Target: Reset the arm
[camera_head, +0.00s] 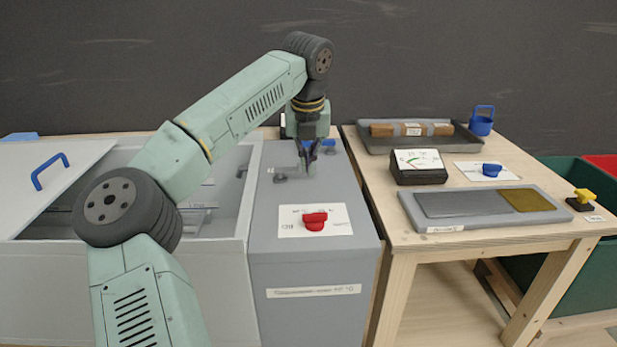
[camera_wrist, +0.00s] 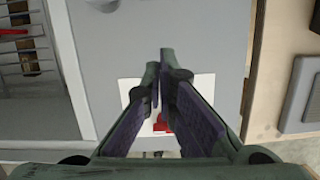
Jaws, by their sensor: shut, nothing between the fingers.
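My arm reaches from the lower left, up and over to the right in the head view. My gripper (camera_head: 307,165) points down above the grey cabinet (camera_head: 310,262), behind the red knob (camera_head: 315,220). In the wrist view my gripper (camera_wrist: 163,75) has its fingers close together, with nothing held. The red knob (camera_wrist: 162,124) shows partly behind the fingers there, on its white label plate (camera_wrist: 130,92). The fingers are apart from the knob.
Left is a pale bin with a lid bearing a blue handle (camera_head: 48,170). Right, a wooden table (camera_head: 380,190) holds a tray with a brown bar (camera_head: 410,129), a meter (camera_head: 418,167), a blue knob (camera_head: 491,170), a grey plate (camera_head: 460,203) and a yellow knob (camera_head: 584,196).

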